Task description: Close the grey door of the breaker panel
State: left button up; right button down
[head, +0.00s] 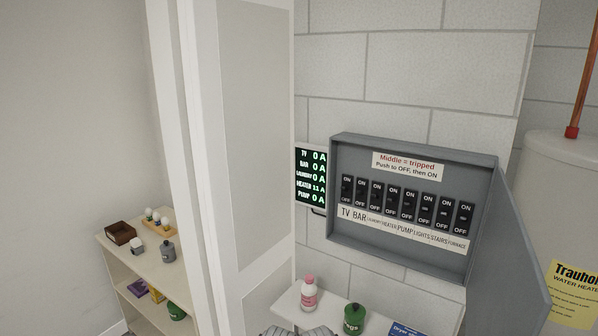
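The grey breaker panel (335,190) is fixed to the block wall, right of centre in the head view. Its grey door (505,260) stands wide open, hinged on the panel's right side and swung out towards me; its lower end reaches the bottom edge of the view. A row of several black switches (408,203) shows inside, with labels below and a red-lettered sign above. Neither of my grippers can be made out, and nothing visible touches the door.
A lit meter display (311,177) hangs left of the panel. Below, a white shelf (330,309) holds a pink-and-white bottle (309,294), a green canister (354,318) and a blue item (404,330). A water heater (568,185) stands right of the door. A low shelf (118,262) stands far left.

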aim_at(507, 294)
jog(key=k+l+z, duration=0.3)
jog(key=k, duration=0.25)
jog(key=k+l+z, duration=0.35)
jog(key=l+u, duration=0.1)
jog(key=l, duration=0.15)
